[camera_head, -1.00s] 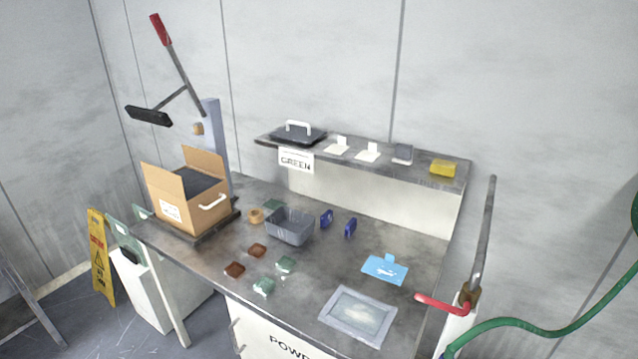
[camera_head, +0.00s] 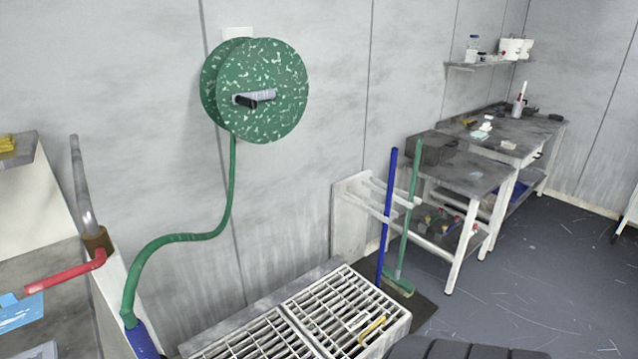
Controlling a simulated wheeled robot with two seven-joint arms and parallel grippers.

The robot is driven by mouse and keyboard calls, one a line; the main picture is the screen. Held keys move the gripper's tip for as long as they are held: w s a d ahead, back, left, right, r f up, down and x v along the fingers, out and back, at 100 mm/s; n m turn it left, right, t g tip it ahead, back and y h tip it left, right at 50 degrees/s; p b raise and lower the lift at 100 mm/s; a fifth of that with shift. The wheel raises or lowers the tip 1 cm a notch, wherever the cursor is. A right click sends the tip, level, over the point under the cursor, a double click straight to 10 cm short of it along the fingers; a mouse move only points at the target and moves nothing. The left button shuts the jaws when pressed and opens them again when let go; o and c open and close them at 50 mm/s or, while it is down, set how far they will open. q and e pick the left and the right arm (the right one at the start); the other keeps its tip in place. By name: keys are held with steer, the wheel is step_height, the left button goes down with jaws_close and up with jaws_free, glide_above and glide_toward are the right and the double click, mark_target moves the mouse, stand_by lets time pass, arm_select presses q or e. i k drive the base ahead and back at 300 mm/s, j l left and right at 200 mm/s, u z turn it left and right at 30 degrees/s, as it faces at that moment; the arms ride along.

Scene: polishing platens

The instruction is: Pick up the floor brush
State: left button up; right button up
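Neither of my grippers is in view.
A white slatted grating (camera_head: 300,317) with a small yellow item lies in front of the brush. A green hose reel (camera_head: 262,90) hangs on the wall. A grey workbench (camera_head: 470,174) stands right of the brush. Open grey floor (camera_head: 540,270) lies at the right.

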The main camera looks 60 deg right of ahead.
mark_target(393, 278)
steer(key=z, duration=2.65)
